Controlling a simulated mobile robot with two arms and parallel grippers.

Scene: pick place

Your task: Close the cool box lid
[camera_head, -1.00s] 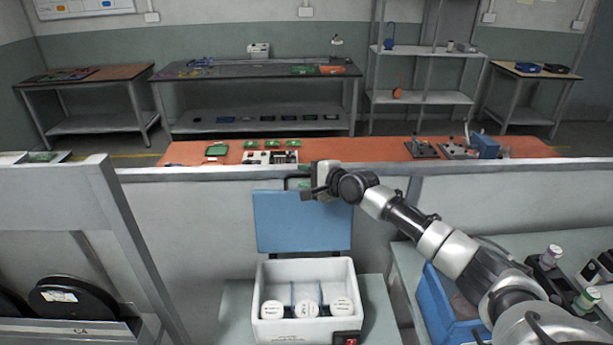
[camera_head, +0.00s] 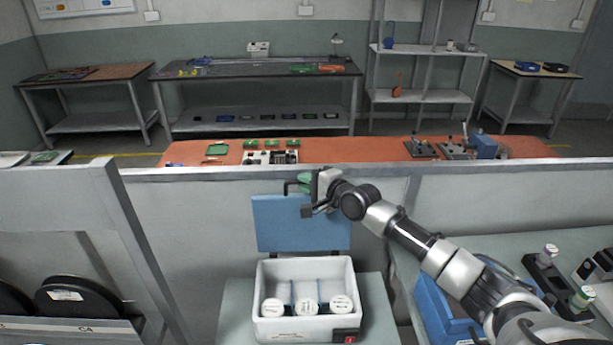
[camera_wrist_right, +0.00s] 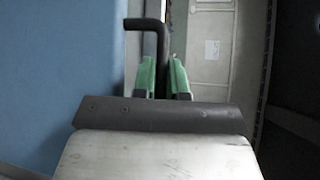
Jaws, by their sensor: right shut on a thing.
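The cool box (camera_head: 290,331) is a white open-topped box on a grey-green stand, with several white-capped containers inside. Its blue lid (camera_head: 290,230) stands open, upright behind the box; it also fills the left of the right wrist view (camera_wrist_right: 60,70). A black bent handle (camera_head: 289,186) is at the lid's top edge. My right gripper (camera_head: 305,187) is at this handle. In the right wrist view its green fingertips (camera_wrist_right: 164,80) are shut on the black handle (camera_wrist_right: 152,24). My left gripper is out of view.
A grey partition (camera_head: 190,210) stands right behind the lid, with an orange worktop (camera_head: 350,150) beyond it. A blue bin (camera_head: 440,310) and a bottle rack (camera_head: 550,275) are at the right under my arm. A grey frame with black reels (camera_head: 80,298) is at the left.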

